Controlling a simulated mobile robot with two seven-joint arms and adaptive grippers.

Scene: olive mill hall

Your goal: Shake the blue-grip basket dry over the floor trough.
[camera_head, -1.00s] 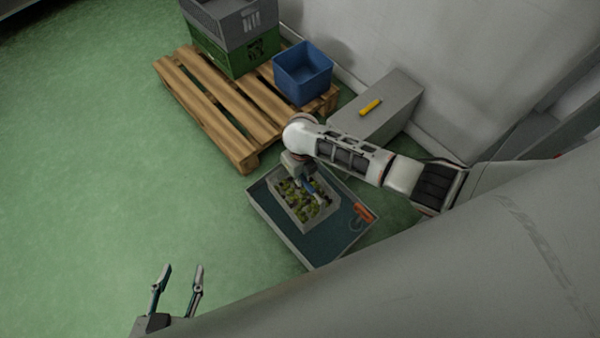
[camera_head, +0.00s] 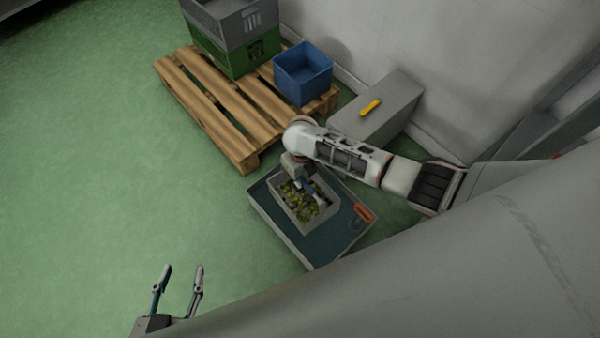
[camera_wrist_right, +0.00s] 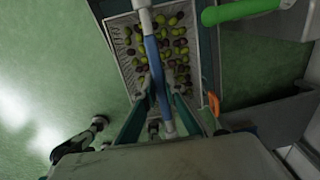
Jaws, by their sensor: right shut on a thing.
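The basket (camera_head: 328,213) is a pale perforated box holding green and dark olives. It is in or just over the floor trough (camera_head: 263,213), a grey-walled box with a dark teal inside; the gap between them cannot be judged. My right gripper (camera_head: 308,186) is above the basket, shut on its blue grip (camera_wrist_right: 152,55). The right wrist view shows the basket's perforated wall (camera_wrist_right: 123,50) below the fingers. My left gripper (camera_head: 182,270) is open and empty over the green floor, left of the trough.
A wooden pallet (camera_head: 215,115) behind the trough carries a blue bin (camera_head: 302,72) and stacked grey and green crates (camera_head: 240,50). A grey block (camera_head: 385,105) with a yellow item stands by the wall. An orange handle (camera_head: 364,212) is at the trough's right. A green bar (camera_wrist_right: 240,12) shows near my wrist.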

